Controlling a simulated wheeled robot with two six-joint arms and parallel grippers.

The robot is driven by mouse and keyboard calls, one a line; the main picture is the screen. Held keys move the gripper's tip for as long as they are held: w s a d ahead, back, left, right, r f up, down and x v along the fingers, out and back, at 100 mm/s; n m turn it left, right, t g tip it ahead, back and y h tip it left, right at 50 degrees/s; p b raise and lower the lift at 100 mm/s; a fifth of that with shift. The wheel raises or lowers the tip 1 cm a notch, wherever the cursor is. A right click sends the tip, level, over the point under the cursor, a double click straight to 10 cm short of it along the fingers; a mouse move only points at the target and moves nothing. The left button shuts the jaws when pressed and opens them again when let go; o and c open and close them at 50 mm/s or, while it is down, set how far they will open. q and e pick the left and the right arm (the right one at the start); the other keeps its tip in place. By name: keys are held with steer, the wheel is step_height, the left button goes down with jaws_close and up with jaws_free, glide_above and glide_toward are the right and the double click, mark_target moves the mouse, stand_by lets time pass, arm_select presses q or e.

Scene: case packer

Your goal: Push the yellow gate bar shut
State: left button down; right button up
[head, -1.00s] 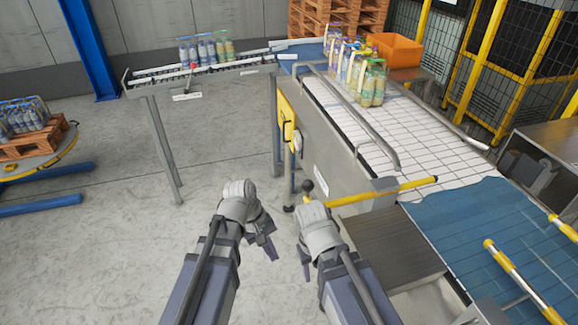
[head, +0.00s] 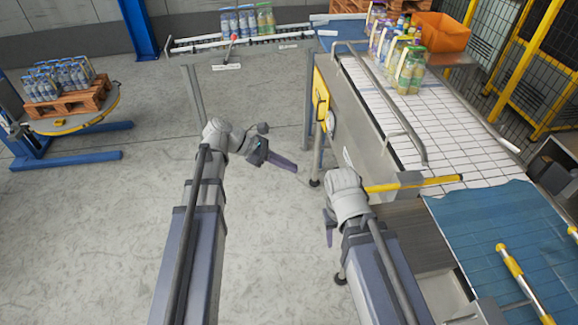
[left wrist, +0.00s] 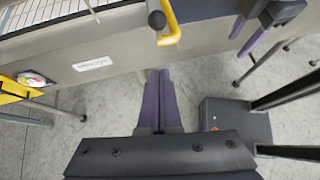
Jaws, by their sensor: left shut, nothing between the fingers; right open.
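The yellow gate bar (head: 430,182) reaches across the conveyor near the join of the white and blue belts. Its near end is hidden behind my right wrist in the head view. In the left wrist view the bar (left wrist: 171,24) bends beside a black knob at the top. My left gripper (head: 288,163) is shut and empty, left of the machine. In the left wrist view its purple fingers (left wrist: 160,80) point towards the machine side, apart from the bar and knob. My right gripper (head: 329,228) is open and empty, below and left of the bar.
The machine's side panel (head: 350,120) and curved rail (head: 395,115) stand ahead. Bottle packs (head: 405,70) sit on the white belt. More bottles (head: 247,20) stand on the back conveyor. A loaded pallet (head: 70,103) is at left. The floor between is clear.

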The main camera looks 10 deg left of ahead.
arm_select(q)
steer(key=w+d+f+b, duration=0.1)
steer(key=d+f, duration=0.1)
steer(key=d, duration=0.7)
steer(key=shift+w+f, duration=0.2)
arm_select(e)
step_height(320, 180, down, 2)
steer(key=shift+f, duration=0.2)
arm_select(q)
steer(key=w+d, duration=0.2)
steer(key=d, duration=0.6)
steer(key=w+d, duration=0.3)
steer(key=d, duration=0.5)
steer(key=shift+w+d, duration=0.15)
steer(key=shift+w, duration=0.05)
arm_select(e)
steer(key=shift+a, duration=0.1)
arm_select(q)
steer(key=shift+r, duration=0.1)
